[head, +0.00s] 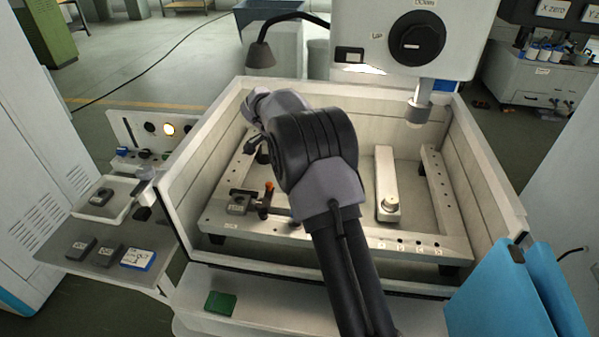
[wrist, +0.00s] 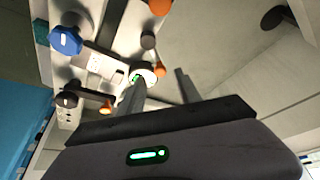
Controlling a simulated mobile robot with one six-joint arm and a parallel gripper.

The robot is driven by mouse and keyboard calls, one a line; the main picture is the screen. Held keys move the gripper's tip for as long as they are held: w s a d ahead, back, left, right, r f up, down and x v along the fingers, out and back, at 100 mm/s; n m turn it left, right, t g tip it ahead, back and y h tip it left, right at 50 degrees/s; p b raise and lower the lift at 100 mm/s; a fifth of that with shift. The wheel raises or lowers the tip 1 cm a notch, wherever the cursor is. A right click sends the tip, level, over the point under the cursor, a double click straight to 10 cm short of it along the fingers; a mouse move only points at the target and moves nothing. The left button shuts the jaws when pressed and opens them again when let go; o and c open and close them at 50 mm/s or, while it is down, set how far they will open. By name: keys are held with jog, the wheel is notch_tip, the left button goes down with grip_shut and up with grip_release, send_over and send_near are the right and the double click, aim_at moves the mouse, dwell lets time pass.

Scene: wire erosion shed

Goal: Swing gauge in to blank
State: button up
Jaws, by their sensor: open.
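A small grey labelled block, which looks like the blank (head: 238,205), sits under a dark clamp with an orange knob (head: 268,187) on the tank's left front frame. It appears in the wrist view as a dark block (wrist: 66,100) at the left. A small round white-rimmed face with a green glow, perhaps the gauge (wrist: 146,71), lies by my left fingertip in the wrist view. My arm hides that spot in the head view; only a dark rod (head: 280,212) shows there. My gripper (wrist: 159,77) is open, its fingers apart, with nothing clearly between them.
High tank walls (head: 210,150) surround the frame. A white bar (head: 384,180) with a round end stands right of my arm. The machine head (head: 418,45) hangs above. A green block (head: 220,303) lies on the front ledge.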

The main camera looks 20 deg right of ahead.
jog(key=p+v, duration=0.3)
jog(key=v, duration=1.1)
jog(key=shift+r, duration=0.2)
jog(key=shift+a, duration=0.15)
jog(key=s+a+r+n+t+y+b, duration=0.1)
jog(key=s+a+r+n+y+b, duration=0.2)
jog(key=s, duration=0.5)
jog(key=s+a+r+n+t+b, duration=0.1)
jog(key=s+a+n+b, duration=0.25)
jog(key=s, duration=0.55)
jog(key=s+a+f+n+t+y+b, duration=0.1)
jog(key=s+a+f+n+b, duration=0.1)
jog(key=s+f, duration=0.3)
jog(key=s+a+f+n+t+y+b, duration=0.2)
jog(key=s+a+f+n+b, duration=0.1)
jog(key=s, duration=1.1)
notch_tip(320, 180, down, 2)
jog(key=shift+s+a+f+b, duration=0.15)
jog(key=shift+s+a+b, duration=0.15)
jog(key=shift+a, duration=0.55)
